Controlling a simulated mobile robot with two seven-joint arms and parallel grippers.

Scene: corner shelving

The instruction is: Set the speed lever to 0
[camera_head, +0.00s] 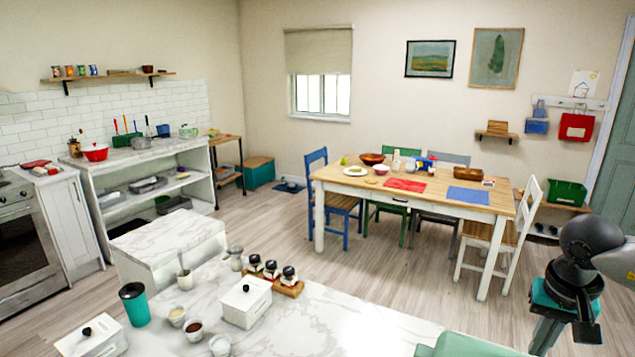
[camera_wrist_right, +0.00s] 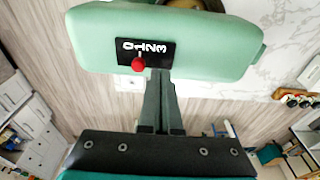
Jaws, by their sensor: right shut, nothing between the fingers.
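The mint-green mixer head (camera_wrist_right: 235,50) fills the top of the right wrist view. Its black dial plate (camera_wrist_right: 170,52) carries the white digits 0, 1, 2 and 3. The red knob of the speed lever (camera_wrist_right: 138,64) sits just below the digit 1. My right gripper (camera_wrist_right: 163,82) is shut and empty, its fingertips at the lower edge of the plate, to the right of the red knob. I cannot tell whether they touch the mixer. In the head view, a piece of the mixer (camera_head: 465,346) shows at the bottom edge. My left gripper is not in view.
The marble counter (camera_head: 340,325) holds a white lidded box (camera_head: 246,302), a teal cup (camera_head: 134,304), small bowls and a wooden tray of jars (camera_head: 288,288). A dining table (camera_head: 335,177) with chairs stands farther back. Open floor lies between.

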